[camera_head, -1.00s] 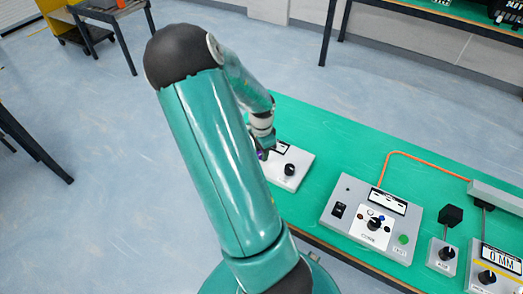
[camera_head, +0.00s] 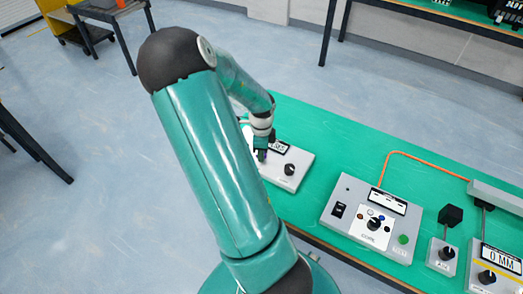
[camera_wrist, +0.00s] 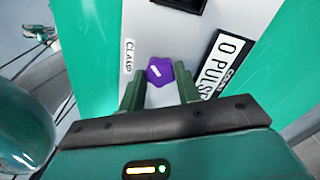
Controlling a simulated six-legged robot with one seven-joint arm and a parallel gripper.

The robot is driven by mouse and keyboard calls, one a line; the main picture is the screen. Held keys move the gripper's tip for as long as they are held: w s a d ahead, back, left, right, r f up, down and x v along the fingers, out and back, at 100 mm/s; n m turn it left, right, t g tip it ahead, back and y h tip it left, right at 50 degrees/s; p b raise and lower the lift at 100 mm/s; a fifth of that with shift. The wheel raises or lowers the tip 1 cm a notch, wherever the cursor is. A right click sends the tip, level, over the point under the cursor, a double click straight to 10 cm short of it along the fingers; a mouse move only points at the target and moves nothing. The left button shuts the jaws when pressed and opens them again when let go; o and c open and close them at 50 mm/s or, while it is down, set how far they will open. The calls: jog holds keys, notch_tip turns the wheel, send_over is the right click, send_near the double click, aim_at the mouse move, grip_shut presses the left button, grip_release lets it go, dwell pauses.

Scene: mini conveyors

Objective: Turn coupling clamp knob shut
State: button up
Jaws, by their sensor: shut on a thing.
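The clamp knob (camera_wrist: 160,71) is purple and lobed with a white mark on its top. It sits beside a label reading CLAMP on a light grey panel (camera_wrist: 205,22) in the wrist view. My gripper (camera_wrist: 159,82) has one dark green finger on each side of the knob and is shut on it. In the head view my gripper (camera_head: 261,152) is down at the left part of the grey box (camera_head: 298,172), and the knob is mostly hidden there behind it.
A display (camera_wrist: 226,62) reading 0 PULSES lies close to the right of my fingers. A black knob (camera_head: 289,169) stands on the same box. Further right on the green table (camera_head: 330,165) are a control box (camera_head: 335,225), an orange cable (camera_head: 430,160) and small switch boxes (camera_head: 441,257).

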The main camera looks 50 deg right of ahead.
dwell(0.3)
jog(key=o, duration=1)
jog(key=shift+c, duration=0.2)
notch_tip(320, 180, up, 14)
jog(key=shift+a, duration=0.1)
